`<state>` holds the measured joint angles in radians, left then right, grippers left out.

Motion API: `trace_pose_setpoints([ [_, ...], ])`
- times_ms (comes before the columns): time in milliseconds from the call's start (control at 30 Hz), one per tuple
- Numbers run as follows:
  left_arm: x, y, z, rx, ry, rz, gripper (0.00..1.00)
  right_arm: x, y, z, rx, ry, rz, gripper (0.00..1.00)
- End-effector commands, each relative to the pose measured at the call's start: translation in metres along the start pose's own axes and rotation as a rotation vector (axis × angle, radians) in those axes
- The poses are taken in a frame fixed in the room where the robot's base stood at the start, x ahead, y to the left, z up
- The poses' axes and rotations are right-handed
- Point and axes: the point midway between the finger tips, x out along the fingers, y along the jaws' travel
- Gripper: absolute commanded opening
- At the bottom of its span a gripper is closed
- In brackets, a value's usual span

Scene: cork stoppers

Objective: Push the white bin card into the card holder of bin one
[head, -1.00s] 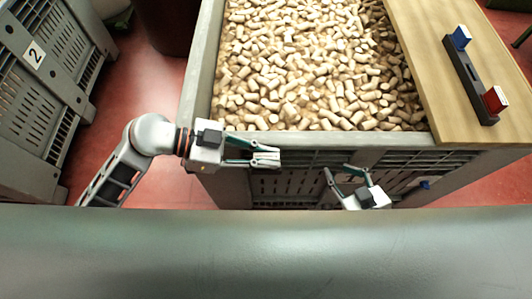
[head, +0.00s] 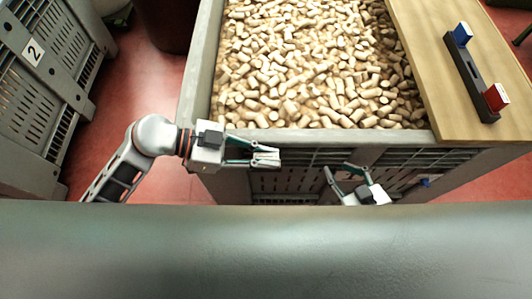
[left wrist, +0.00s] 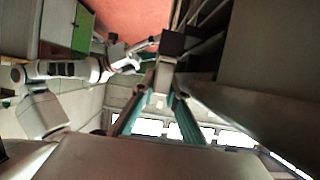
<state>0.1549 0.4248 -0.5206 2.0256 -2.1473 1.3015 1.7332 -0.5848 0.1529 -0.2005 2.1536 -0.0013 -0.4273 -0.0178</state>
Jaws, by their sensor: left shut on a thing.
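Bin one (head: 330,138) is the large grey bin full of corks; its slatted front faces me. My left gripper (head: 266,156) is at the left part of that front, just below the rim. It is shut on a thin pale piece, apparently the white bin card, seen almost edge-on. In the left wrist view the fingers close on a small pale piece (left wrist: 163,76), with a dark block just beyond it. My right gripper (head: 340,170) is open and empty before the middle of the front, near a partly hidden number label. I cannot make out the card holder.
A wooden board (head: 430,70) lies over the bin's right side, carrying a dark bar with a blue block (head: 462,34) and a red block (head: 495,98). Another grey bin, marked 2 (head: 34,53), stands at the left. Red floor (head: 140,85) is clear between the bins.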

Motion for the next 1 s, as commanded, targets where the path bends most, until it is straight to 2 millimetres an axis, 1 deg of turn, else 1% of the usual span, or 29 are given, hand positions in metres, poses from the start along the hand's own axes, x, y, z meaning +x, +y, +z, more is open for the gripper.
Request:
trace_pose_setpoints([
  [67, 0.000, 0.000, 0.001, 0.000, 0.001, 0.000, 0.00, 0.000, 0.000, 0.000, 0.000, 0.000, 0.000, 0.40],
  [100, 0.000, 0.000, 0.000, 0.001, 0.001, 0.000, 0.24, 0.000, 0.000, 0.000, 0.000, 0.000, 0.000, 0.40],
  [133, 0.000, 0.000, 0.000, 0.001, 0.001, 0.000, 0.31, 0.000, 0.000, 0.000, 0.000, 0.000, 0.000, 0.40],
  [167, 0.000, 0.000, 0.000, 0.001, 0.001, -0.001, 0.33, 0.000, 0.000, 0.000, 0.000, 0.000, 0.000, 0.40],
  [667, -0.003, -0.003, 0.000, 0.005, -0.001, -0.008, 0.33, 0.000, 0.001, -0.001, 0.000, 0.001, 0.001, 0.40],
  [767, -0.011, -0.004, 0.001, 0.006, -0.004, -0.010, 0.33, 0.000, 0.001, -0.001, 0.000, 0.001, 0.001, 0.40],
  [1000, -0.046, -0.002, 0.002, 0.005, -0.005, -0.008, 0.33, 0.000, 0.001, -0.001, 0.000, 0.001, 0.001, 0.40],
])
